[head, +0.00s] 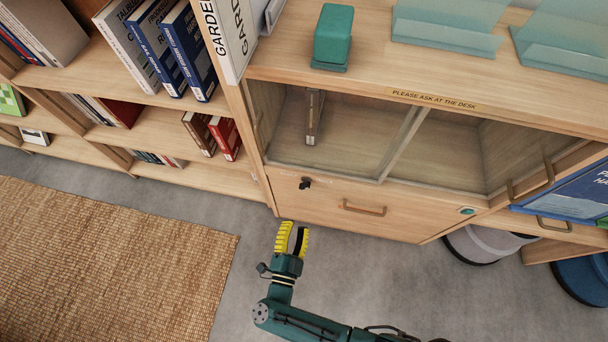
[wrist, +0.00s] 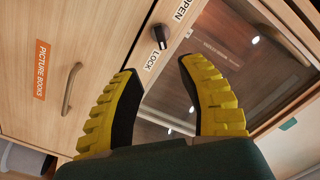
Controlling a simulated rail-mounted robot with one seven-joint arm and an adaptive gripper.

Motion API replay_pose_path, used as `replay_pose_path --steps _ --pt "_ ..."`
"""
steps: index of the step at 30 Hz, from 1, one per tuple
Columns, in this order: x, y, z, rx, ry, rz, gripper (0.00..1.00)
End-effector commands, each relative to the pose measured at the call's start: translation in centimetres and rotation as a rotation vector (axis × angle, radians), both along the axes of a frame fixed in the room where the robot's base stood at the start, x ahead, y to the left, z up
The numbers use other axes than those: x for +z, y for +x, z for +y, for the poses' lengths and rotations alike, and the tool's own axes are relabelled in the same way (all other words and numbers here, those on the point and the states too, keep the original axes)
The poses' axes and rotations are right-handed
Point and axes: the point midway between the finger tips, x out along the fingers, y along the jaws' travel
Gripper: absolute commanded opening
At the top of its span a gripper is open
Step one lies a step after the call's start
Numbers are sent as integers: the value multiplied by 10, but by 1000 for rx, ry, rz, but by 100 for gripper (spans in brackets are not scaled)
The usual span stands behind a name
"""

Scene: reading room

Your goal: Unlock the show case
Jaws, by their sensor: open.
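The show case (head: 285,172) has a glazed upper part and a wooden panel below it. A dark lock knob (head: 305,183) sits on the panel's upper left, just under the glass. In the wrist view the knob (wrist: 160,37) lies between the printed words OPEN (wrist: 182,10) and LOCK (wrist: 152,62); I cannot tell which it points at. My gripper (head: 292,238) has yellow ribbed fingers. It is open and empty, in front of and below the knob. In the wrist view the knob appears beyond the gap between the fingertips (wrist: 160,68), apart from them.
The panel has a handle (head: 364,208). A book (head: 314,116) stands behind the glass. A green box (head: 333,37) and clear stands (head: 448,25) are on top. Open bookshelves (head: 170,100) are left. Bare floor and a woven rug (head: 110,260) lie in front; stools (head: 482,243) stand right.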

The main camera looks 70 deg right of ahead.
Motion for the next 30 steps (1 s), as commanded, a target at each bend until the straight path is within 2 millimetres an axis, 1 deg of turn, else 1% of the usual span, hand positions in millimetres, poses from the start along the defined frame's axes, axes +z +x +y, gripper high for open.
replay_pose_path --steps 1,9,12,15,18,21,28,29,30 --pt "-3 -1 -13 -8 -1 -1 40" --pt "-5 7 -79 -6 -2 -3 40" --pt "-4 9 -102 -6 -3 -3 40" --pt "-4 11 -120 -3 -3 -1 40" --pt "-2 14 -133 0 -3 -2 40" --pt "-1 15 -138 1 -2 -1 40" --pt "1 15 -139 4 -2 0 40" --pt "1 15 -139 4 -2 0 42" --pt "1 15 -139 4 -2 0 34"
